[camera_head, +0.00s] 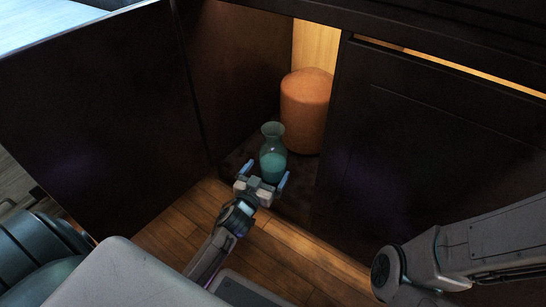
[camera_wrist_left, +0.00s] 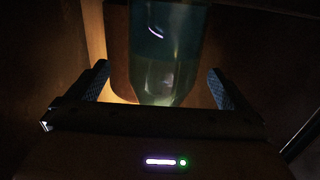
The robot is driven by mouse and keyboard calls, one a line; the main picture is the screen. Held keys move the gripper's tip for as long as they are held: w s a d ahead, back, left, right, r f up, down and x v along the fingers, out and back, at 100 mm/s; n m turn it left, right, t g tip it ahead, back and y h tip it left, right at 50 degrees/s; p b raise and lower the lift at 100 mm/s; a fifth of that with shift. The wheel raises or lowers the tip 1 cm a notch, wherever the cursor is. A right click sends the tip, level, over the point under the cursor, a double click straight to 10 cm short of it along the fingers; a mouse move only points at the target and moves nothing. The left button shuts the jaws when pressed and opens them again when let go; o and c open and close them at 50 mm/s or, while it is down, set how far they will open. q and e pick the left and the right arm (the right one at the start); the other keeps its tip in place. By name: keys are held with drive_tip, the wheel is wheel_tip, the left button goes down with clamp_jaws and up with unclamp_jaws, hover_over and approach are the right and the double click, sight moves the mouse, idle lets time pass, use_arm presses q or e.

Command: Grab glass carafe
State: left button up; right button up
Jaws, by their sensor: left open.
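The glass carafe (camera_head: 273,153) is teal, see-through and upright, with a flared rim. It stands on the floor of the open cabinet, near its front edge. My left gripper (camera_head: 266,174) is open just in front of the carafe's lower body, with its two fingers pointing towards it. In the left wrist view the carafe (camera_wrist_left: 166,50) fills the middle, between and beyond the open fingers (camera_wrist_left: 160,88). The fingers look apart from the glass. My right gripper is not in view; only part of my right arm shows at the right.
An orange-brown rounded container (camera_head: 306,110) stands behind the carafe to the right. The open cabinet door (camera_head: 100,115) is at the left, and a closed dark panel (camera_head: 435,150) is at the right. Wooden floor (camera_head: 180,225) lies in front.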

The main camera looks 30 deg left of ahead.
use_arm(q)
drive_tip(key=shift+w+a+r, duration=0.1)
drive_tip(key=shift+w+a, duration=0.05)
drive_tip(key=shift+w, duration=0.85)
drive_tip(key=shift+w+a+r, duration=0.1)
drive_tip(key=shift+w, duration=0.9)
drive_tip(key=shift+w+a+r, duration=0.1)
drive_tip(key=shift+w+a, duration=0.05)
drive_tip(key=shift+w, duration=0.85)
drive_tip(key=c, duration=1.4)
